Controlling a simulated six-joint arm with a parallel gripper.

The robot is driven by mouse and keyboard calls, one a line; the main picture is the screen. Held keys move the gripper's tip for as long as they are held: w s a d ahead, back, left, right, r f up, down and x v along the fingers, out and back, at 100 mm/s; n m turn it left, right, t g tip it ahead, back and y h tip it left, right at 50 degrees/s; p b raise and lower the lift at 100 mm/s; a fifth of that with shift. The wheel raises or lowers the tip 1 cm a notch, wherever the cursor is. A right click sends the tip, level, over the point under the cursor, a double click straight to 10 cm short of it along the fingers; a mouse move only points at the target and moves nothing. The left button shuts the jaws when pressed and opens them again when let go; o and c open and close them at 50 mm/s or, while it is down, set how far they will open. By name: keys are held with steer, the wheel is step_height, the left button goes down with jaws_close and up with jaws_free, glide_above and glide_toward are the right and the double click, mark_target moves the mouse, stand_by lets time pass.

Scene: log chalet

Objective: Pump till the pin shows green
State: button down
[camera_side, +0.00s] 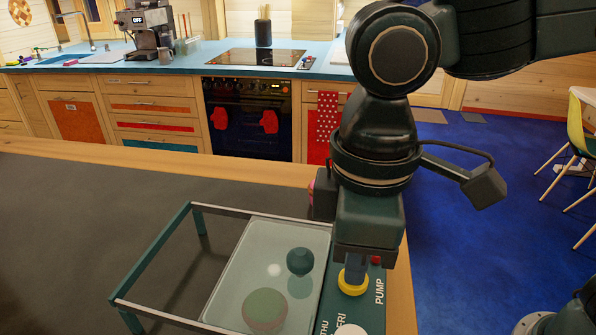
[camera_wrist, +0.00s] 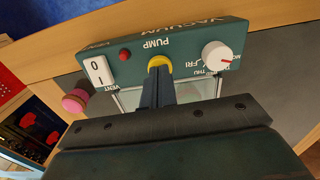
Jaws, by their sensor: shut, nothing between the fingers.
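A vacuum box has a dark green panel (camera_wrist: 195,47) lettered VACUUM and PUMP. Its yellow round pump button (camera_side: 352,285) also shows in the wrist view (camera_wrist: 160,62). My gripper (camera_side: 353,273) is shut and empty, pointing down with its fingertips at the button; I cannot tell whether the button is pressed. A small round red spot (camera_wrist: 124,55), possibly the pin, sits on the panel beside the button; no green shows on it. A clear lid (camera_side: 240,262) with a dark round knob (camera_side: 300,261) lies beside the panel. A greenish round thing (camera_side: 265,307) shows at the lid.
A metal-edged frame (camera_side: 165,245) stands left of the lid. The grey tabletop (camera_side: 75,220) is clear.

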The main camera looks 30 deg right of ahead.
steer(key=shift+r, duration=0.95)
steer(key=shift+r, duration=2.3)
steer(key=shift+d+r, duration=0.1)
steer(key=shift+w+d, duration=0.1)
steer(key=shift+d, duration=0.2)
steer(key=s+d+f+m+t, duration=0.1)
steer(key=d+f+m+t, duration=0.1)
steer(key=d, duration=0.7)
steer(key=s+d+f+m+t, duration=0.1)
steer(key=d+m, duration=0.3)
steer(key=d, duration=0.5)
steer(key=s+d+f+m+t, duration=0.2)
steer(key=s+d+f+m, duration=0.1)
steer(key=d, duration=0.7)
steer(key=shift+f+t, duration=0.3)
steer(key=shift+f, duration=0.25)
